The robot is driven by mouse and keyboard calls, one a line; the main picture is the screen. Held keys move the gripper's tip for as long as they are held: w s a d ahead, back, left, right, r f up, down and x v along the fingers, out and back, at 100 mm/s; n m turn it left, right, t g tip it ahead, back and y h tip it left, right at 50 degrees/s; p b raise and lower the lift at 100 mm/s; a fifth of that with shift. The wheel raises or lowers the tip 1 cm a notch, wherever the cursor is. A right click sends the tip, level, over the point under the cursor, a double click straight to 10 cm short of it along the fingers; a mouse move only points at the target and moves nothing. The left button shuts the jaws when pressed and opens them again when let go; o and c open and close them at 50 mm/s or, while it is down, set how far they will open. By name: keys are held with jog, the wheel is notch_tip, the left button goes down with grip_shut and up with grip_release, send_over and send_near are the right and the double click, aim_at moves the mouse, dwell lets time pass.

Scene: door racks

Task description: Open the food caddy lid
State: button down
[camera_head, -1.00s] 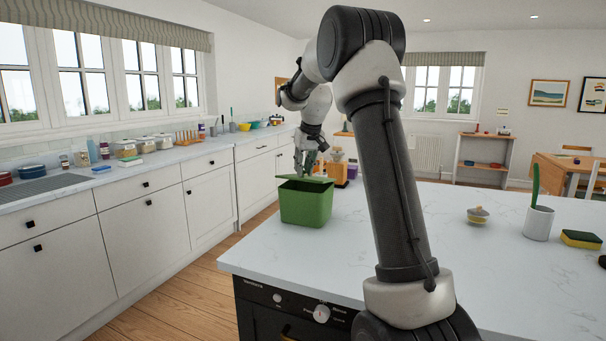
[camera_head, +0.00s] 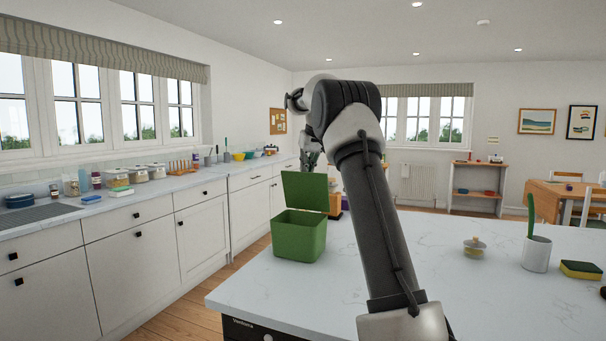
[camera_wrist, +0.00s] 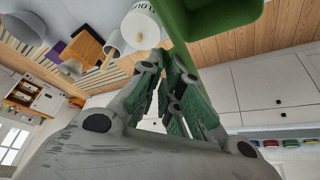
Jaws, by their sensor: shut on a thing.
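The green food caddy (camera_head: 298,243) stands on the marble worktop near its left edge. Its lid (camera_head: 305,191) is raised to about upright above the body, hinged along the rim. My gripper (camera_head: 311,158) is at the lid's top edge, partly hidden behind it. In the wrist view my gripper (camera_wrist: 170,68) has its fingers close together on the lid's edge, which is mostly hidden by them.
A white pot with a green brush (camera_head: 537,250), a sponge (camera_head: 580,269) and a small lidded jar (camera_head: 474,248) stand on the right of the worktop. Counter cabinets (camera_head: 140,255) line the left wall.

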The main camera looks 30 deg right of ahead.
jog(key=d+f, duration=0.1)
jog(key=f, duration=0.2)
jog(key=shift+w+d+g, duration=0.1)
jog(key=shift+d+g, duration=0.2)
jog(key=shift+d, duration=0.05)
jog(key=c, duration=2)
grip_release()
jog(key=shift+w+d, duration=0.1)
jog(key=o, duration=0.7)
jog(key=shift+s+d+r, duration=0.1)
jog(key=shift+s, duration=0.1)
jog(key=shift+o, duration=0.2)
jog(key=shift+w+f, duration=0.3)
jog(key=shift+w, duration=0.1)
jog(key=shift+r, duration=0.25)
jog(key=v, duration=1.2)
